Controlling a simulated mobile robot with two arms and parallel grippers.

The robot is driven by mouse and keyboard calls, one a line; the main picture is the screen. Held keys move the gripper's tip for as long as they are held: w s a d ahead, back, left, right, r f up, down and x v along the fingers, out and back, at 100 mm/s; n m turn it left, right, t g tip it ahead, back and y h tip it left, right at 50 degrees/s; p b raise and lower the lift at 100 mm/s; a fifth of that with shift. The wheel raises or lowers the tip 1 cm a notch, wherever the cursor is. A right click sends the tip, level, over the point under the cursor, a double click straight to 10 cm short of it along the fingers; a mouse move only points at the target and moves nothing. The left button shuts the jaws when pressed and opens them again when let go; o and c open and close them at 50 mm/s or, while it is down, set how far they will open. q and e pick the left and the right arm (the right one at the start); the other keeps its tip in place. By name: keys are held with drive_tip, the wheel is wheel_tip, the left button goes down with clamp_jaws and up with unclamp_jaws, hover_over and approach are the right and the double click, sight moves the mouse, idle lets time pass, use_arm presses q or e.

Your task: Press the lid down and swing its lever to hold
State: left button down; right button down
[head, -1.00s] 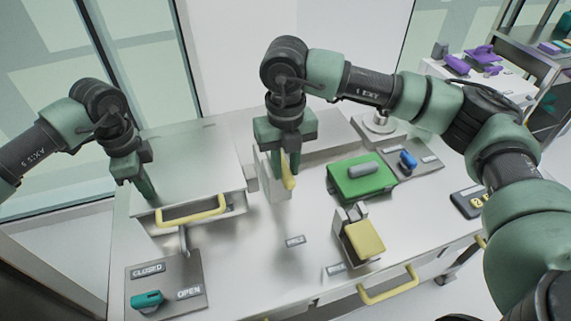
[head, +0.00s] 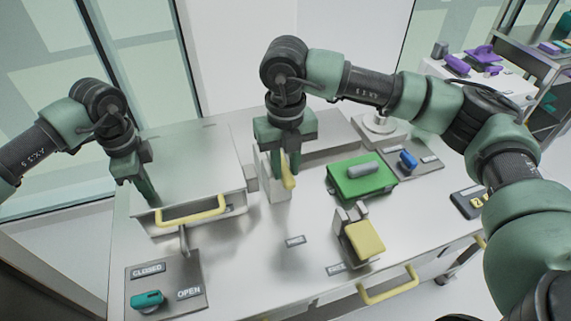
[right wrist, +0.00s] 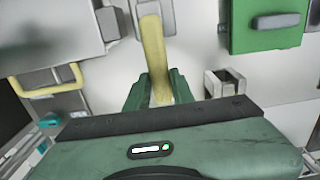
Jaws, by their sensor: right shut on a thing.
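The wide silver lid (head: 195,155) lies on a box at the left of the bench, with a yellow handle (head: 190,211) along its front. My left gripper (head: 150,194) is upright with its fingertips at the lid's front left part; its fingers look close together, with nothing visible between them. A yellow lever (head: 290,174) stands at a small grey post to the right of the lid. My right gripper (head: 287,172) points down and is shut on this lever. In the right wrist view the lever (right wrist: 153,45) runs between the fingertips.
A green box (head: 350,190) with a grey knob and a yellow-flapped block (head: 364,240) stand to the right. A plate (head: 195,272) marked CLOSED and OPEN with a teal knob (head: 147,299) is front left.

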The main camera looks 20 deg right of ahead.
use_arm(q)
drive_tip(key=shift+s+f, duration=0.15)
drive_tip(key=shift+f, duration=0.15)
use_arm(e)
drive_tip(key=shift+d, duration=0.15)
idle(0.3)
use_arm(q)
drive_tip(key=shift+d, duration=0.2)
use_arm(e)
drive_tip(key=w+d+n, duration=0.7)
drive_tip(key=n, duration=1.1)
drive_tip(key=shift+w, duration=0.25)
drive_tip(key=shift+a, duration=0.1)
